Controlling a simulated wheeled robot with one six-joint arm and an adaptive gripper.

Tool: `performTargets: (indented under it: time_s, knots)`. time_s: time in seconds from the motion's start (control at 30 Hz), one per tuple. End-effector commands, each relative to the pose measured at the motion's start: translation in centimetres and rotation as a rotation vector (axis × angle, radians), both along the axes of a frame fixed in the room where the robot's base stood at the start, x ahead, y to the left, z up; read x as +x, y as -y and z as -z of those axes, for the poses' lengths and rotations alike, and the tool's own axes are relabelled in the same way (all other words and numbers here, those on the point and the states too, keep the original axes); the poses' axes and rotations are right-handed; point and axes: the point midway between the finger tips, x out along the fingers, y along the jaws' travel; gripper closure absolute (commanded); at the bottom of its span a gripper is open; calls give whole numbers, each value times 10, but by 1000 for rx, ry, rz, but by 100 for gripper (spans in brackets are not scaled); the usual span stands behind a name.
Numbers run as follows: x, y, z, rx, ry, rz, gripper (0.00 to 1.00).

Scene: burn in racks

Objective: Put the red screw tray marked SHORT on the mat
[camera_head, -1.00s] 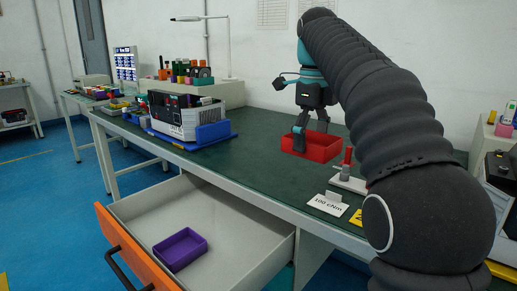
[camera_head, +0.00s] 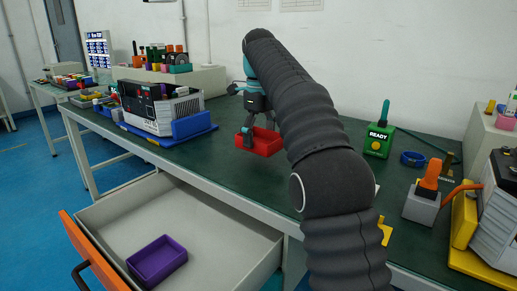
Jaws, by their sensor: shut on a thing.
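The red tray (camera_head: 268,144) is at the middle of the bench, partly hidden by my arm. My gripper (camera_head: 248,134) points down and is shut on the tray's near left side. I cannot tell whether the tray touches the bench or hangs just above it. No SHORT marking is readable on it. The bench top (camera_head: 215,150) is dark green; I cannot make out a separate mat on it.
An open drawer (camera_head: 200,205) with an orange front juts out below, holding a purple tray (camera_head: 157,260). A grey machine on a blue base (camera_head: 190,127) stands left. A green READY box (camera_head: 378,142) and an orange-handled tool (camera_head: 428,180) stand right.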

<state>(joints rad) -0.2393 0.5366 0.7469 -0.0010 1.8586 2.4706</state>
Motion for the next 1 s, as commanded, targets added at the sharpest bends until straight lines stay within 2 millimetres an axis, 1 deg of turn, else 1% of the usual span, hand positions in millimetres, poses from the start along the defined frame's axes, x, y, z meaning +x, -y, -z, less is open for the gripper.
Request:
performTargets:
  time_s: [0.03,0.23,0.4,0.5,0.93,0.97,1.0]
  knots:
    - [3,-2,2,0,0,0,52]
    - [1,0,12,0,0,2,52]
    - [1,0,30,0,-1,1,52]
    - [1,0,38,0,0,1,52]
    - [1,0,44,0,0,1,52]
    - [1,0,44,0,0,1,10]
    - [1,0,43,0,1,1,0]
